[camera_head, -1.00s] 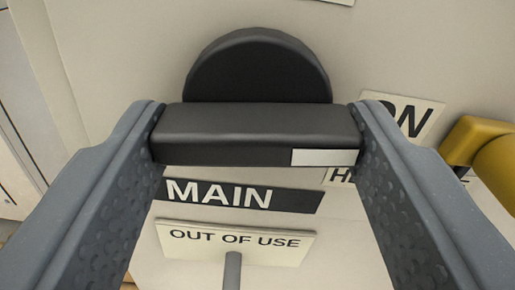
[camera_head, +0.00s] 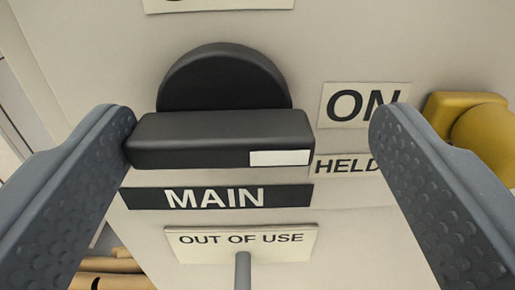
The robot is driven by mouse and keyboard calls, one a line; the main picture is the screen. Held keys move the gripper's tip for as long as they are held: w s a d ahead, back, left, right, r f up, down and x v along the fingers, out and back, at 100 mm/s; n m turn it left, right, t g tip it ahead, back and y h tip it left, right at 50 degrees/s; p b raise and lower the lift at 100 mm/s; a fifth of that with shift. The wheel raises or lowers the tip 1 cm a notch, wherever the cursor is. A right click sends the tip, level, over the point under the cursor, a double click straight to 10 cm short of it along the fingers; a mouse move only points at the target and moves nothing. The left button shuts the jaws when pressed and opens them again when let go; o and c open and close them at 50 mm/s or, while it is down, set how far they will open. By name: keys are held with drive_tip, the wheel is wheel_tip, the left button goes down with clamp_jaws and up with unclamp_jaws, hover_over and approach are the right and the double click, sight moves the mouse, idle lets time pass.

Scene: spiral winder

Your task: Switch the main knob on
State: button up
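The main knob (camera_head: 220,138) is black, with a round base and a wide bar handle lying horizontal in the picture. A white mark (camera_head: 280,158) sits at the bar's right end, on the side of the ON label (camera_head: 352,106). The black MAIN label (camera_head: 216,197) is below the knob. My gripper (camera_head: 254,118) is open around the bar. Its left finger is at the bar's left end, and I cannot tell if they touch. Its right finger stands clear of the right end, with a wide gap.
A yellow part (camera_head: 478,135) sticks out at the right, close to my right finger. A HELD label (camera_head: 340,166) is partly hidden by that finger. An OUT OF USE sign (camera_head: 242,241) on a grey stem is below. Brown rolls (camera_head: 105,266) show at lower left.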

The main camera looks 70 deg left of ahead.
drive_tip(key=shift+s+a+f, duration=0.1)
drive_tip(key=shift+s+a, duration=0.05)
drive_tip(key=shift+a, duration=0.05)
drive_tip(key=shift+s+d, duration=0.15)
drive_tip(key=shift+d, duration=0.1)
drive_tip(key=v, duration=1.3)
drive_tip(key=shift+d, duration=0.2)
